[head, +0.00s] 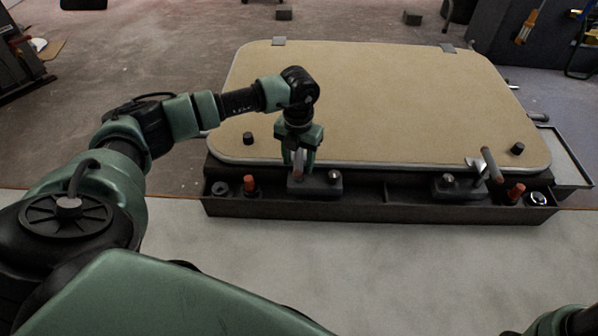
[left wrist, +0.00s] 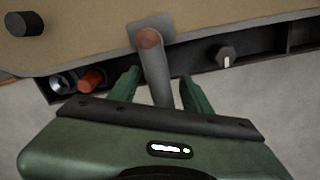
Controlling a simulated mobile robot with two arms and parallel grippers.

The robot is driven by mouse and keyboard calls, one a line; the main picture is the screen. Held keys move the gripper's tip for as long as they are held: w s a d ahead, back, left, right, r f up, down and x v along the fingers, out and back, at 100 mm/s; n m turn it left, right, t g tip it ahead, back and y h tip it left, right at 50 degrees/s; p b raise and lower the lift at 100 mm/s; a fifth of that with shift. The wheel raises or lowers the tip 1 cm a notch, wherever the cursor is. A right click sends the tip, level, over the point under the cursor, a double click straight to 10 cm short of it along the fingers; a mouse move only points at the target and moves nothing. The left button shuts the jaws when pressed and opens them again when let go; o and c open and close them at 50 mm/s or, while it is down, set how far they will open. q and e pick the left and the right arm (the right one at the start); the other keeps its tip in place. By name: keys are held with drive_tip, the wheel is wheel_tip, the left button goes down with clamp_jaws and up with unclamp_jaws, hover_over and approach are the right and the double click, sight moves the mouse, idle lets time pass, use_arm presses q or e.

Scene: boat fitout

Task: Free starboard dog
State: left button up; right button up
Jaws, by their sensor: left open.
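A tan hatch panel (head: 380,95) with a pale metal rim lies on a dark base. Two dogs with lever handles are on its near edge. The right dog's handle (head: 491,164) stands tilted up, beside a metal claw (head: 474,164) at the panel rim. The left dog (head: 327,185) is partly hidden by my left gripper (head: 300,162). In the left wrist view, its grey handle with a brown tip (left wrist: 150,40) rises between the open green fingers (left wrist: 160,80). I cannot tell whether the fingers touch it. My right gripper is out of view.
A dark trough (head: 370,210) runs along the near edge, holding a red peg (head: 250,185) on the left and another (head: 516,191) on the right. Black knobs (head: 248,138) (head: 517,148) stand on the panel's near corners. A side tray (head: 566,160) is at the right. The pale surface in front is clear.

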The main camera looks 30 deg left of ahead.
use_arm(q)
drive_tip(key=shift+f+b, duration=0.65)
drive_tip(key=shift+f, duration=0.95)
